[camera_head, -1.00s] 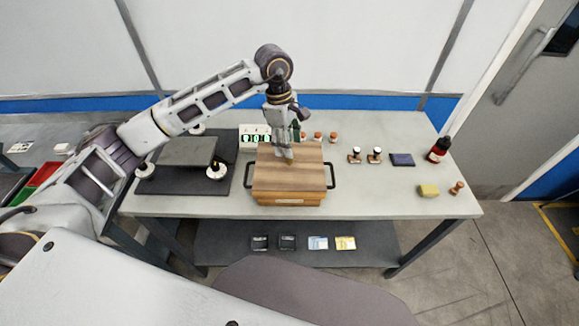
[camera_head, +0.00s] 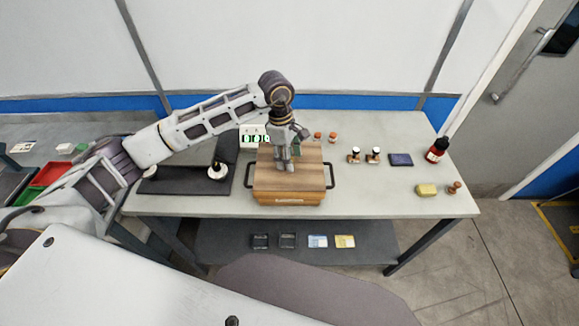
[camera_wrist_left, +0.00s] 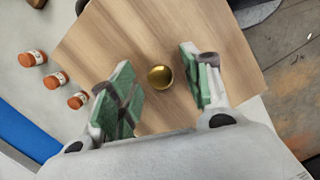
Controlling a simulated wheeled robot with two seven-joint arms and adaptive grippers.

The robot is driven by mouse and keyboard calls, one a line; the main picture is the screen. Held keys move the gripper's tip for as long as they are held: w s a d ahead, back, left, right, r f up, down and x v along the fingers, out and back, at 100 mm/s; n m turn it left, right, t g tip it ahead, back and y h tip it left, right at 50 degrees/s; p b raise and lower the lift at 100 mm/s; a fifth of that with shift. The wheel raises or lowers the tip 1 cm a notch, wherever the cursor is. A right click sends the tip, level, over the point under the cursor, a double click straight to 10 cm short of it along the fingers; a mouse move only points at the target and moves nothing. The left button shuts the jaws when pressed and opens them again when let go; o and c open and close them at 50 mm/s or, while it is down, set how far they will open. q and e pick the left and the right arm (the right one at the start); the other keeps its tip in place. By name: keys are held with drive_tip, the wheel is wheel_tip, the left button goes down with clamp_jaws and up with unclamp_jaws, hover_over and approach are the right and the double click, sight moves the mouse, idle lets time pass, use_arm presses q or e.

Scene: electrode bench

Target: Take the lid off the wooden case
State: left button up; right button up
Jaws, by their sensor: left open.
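The wooden case (camera_head: 290,199) stands on the bench with its wooden lid (camera_head: 310,178) on top and a dark handle at each side. My left gripper (camera_head: 283,166) is over the middle of the lid, pointing down. In the left wrist view, a round brass knob (camera_wrist_left: 160,77) on the lid (camera_wrist_left: 190,35) lies between the two green-padded fingers of the open left gripper (camera_wrist_left: 164,92). The fingers are apart from the knob on both sides. In the head view the gripper hides the knob. My right gripper is not in view.
Several small bottles with orange caps (camera_wrist_left: 54,80) stand behind the case. Stamps (camera_head: 374,155), a dark blue pad (camera_head: 401,160), a yellow sponge (camera_head: 427,190) and a red bottle (camera_head: 438,149) are to the right. A dark stand base (camera_head: 185,182) is at left.

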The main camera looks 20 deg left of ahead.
use_arm(q)
clamp_jaws()
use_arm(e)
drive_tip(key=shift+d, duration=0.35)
use_arm(q)
drive_tip(key=shift+r, duration=0.15)
